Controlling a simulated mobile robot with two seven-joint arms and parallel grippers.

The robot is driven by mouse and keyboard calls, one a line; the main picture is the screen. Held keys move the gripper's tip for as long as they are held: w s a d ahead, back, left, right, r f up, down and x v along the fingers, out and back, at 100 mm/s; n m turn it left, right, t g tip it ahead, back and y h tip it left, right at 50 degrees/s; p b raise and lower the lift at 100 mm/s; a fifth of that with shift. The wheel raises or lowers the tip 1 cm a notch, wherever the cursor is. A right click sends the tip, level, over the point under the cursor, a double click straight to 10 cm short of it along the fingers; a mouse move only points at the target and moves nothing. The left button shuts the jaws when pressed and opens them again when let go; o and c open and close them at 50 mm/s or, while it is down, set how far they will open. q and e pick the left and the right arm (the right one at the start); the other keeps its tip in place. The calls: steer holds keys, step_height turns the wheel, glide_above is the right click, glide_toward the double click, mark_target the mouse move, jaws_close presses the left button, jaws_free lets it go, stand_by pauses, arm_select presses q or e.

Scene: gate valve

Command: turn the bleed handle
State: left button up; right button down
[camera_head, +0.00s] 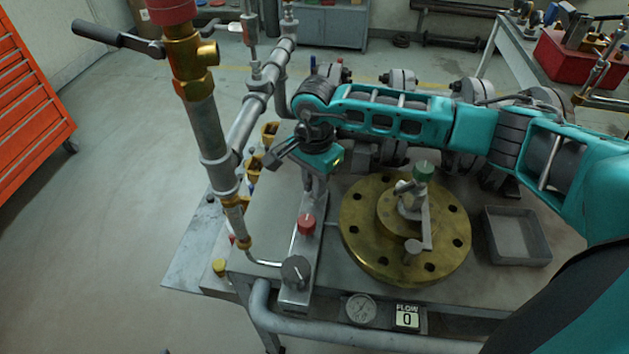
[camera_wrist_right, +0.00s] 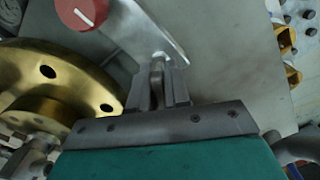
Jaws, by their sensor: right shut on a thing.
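My right gripper (camera_head: 314,186) points down over the far end of a grey metal bar (camera_head: 303,245). In the right wrist view its fingers (camera_wrist_right: 158,82) are closed around a small, pale metal handle (camera_wrist_right: 159,62) at the end of that bar. The handle is mostly hidden between the fingers, and I cannot tell its angle. I take it for the bleed handle, but no label shows. A red knob (camera_head: 306,223) and a dark round knob (camera_head: 295,270) sit nearer on the bar; the red knob also shows in the wrist view (camera_wrist_right: 80,12). My left gripper is not in view.
A brass flange (camera_head: 367,242) with a green-topped valve stem (camera_head: 423,171) stands right of the bar. A tall pipe (camera_head: 207,130) with a black lever (camera_head: 105,38) rises at left. A gauge (camera_head: 361,308), flow display (camera_head: 407,317) and grey tray (camera_head: 516,248) are nearby.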

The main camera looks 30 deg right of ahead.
stand_by(0.3)
steer(key=c, duration=0.8)
jaws_free()
steer(key=shift+r, duration=0.1)
step_height(320, 180, up, 13)
steer(key=shift+f, duration=0.15)
steer(key=shift+b, duration=0.5)
steer(key=shift+c, duration=0.9)
steer(key=shift+w+r+b, duration=0.1)
steer(key=shift+r+b, duration=0.3)
steer(key=shift+b, duration=0.15)
steer(key=shift+c, duration=0.7)
steer(key=shift+r, duration=0.35)
steer(key=shift+c, duration=0.3)
step_height(320, 180, down, 12)
steer(key=shift+f, duration=0.25)
